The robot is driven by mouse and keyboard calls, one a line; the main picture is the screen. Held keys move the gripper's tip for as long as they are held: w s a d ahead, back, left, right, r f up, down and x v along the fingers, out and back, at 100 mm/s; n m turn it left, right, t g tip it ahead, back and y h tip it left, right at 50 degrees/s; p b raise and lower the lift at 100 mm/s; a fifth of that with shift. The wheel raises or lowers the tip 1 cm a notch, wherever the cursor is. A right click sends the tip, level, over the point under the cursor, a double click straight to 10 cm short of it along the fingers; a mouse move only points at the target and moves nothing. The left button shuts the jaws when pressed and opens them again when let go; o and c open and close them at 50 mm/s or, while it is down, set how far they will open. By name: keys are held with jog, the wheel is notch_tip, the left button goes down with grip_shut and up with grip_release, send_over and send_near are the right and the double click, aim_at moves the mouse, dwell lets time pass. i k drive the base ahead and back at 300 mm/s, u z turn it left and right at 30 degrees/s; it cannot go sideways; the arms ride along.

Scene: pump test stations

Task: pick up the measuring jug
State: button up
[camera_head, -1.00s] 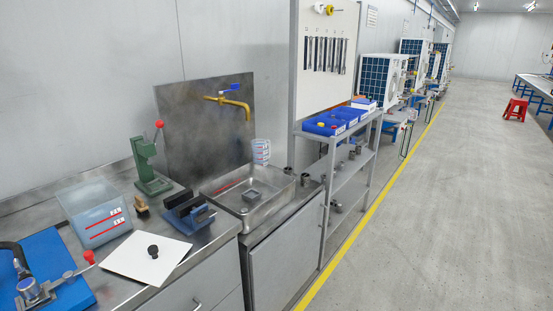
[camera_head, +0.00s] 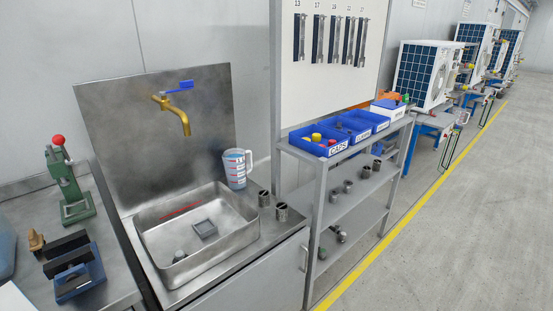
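The measuring jug (camera_head: 235,170) is clear with blue and red markings and a handle on its right side. It stands upright at the back right corner of the sink, on the steel counter. The steel sink basin (camera_head: 245,208) is in front and to the left of it. My gripper is not in view.
A yellow tap with a blue lever (camera_head: 175,105) sticks out above the sink. Two metal cups (camera_head: 282,212) stand right of the basin. A green press (camera_head: 68,180) and a blue vise (camera_head: 75,272) are at left. A shelf with blue bins (camera_head: 318,143) stands at right. The floor at right is clear.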

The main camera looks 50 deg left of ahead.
aim_at(234, 160)
jog(key=u, duration=0.1)
jog(key=i, duration=1.35)
jog(key=u, duration=0.9)
jog(key=i, duration=0.8)
jog(key=u, duration=1.45)
jog(key=i, duration=0.6)
jog(key=u, duration=0.5)
